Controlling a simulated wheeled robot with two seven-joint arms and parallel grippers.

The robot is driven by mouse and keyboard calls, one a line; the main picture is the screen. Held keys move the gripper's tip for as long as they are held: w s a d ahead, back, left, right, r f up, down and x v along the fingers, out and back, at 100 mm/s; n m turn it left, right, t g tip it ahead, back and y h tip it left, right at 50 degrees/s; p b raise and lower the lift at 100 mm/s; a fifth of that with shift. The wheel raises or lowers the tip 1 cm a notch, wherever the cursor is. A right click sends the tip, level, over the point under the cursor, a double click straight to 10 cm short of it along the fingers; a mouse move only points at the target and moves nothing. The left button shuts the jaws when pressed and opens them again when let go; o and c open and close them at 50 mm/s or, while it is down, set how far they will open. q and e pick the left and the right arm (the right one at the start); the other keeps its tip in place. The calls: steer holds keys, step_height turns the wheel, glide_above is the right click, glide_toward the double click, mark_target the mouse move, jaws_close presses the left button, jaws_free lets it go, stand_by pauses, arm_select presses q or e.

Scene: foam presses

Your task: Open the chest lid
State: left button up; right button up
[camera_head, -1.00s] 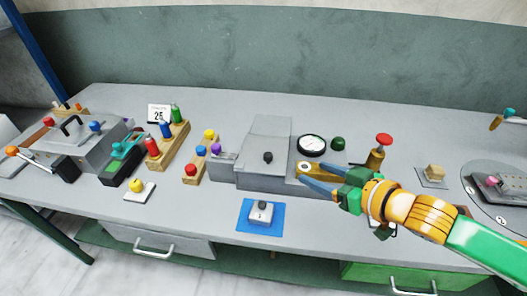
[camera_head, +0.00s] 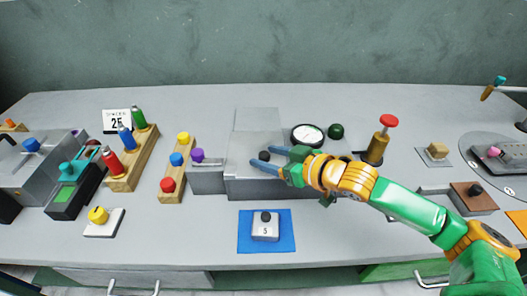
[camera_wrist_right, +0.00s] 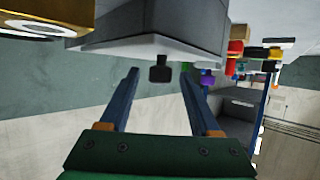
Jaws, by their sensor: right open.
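The chest is a grey box (camera_head: 237,188) with a lighter grey lid (camera_head: 257,122). A small black knob (camera_head: 264,155) sits at its front. My right gripper (camera_head: 262,158) reaches in from the right, its blue fingers at the knob. In the right wrist view the knob (camera_wrist_right: 160,70) hangs from the chest (camera_wrist_right: 178,22) between the open fingertips (camera_wrist_right: 160,75), with a visible gap on both sides. The lid looks closed. My left gripper is not in view.
A round gauge (camera_head: 307,135) and a red-topped post (camera_head: 388,122) stand to the right, near my arm. A purple-knobbed block (camera_head: 207,180) adjoins the chest's left side. A block marked 5 (camera_head: 265,230) sits on a blue mat (camera_head: 246,243) in front.

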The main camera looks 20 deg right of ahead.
steer(key=shift+x, duration=0.9)
steer(key=shift+s, duration=0.1)
jaws_close()
stand_by(0.7)
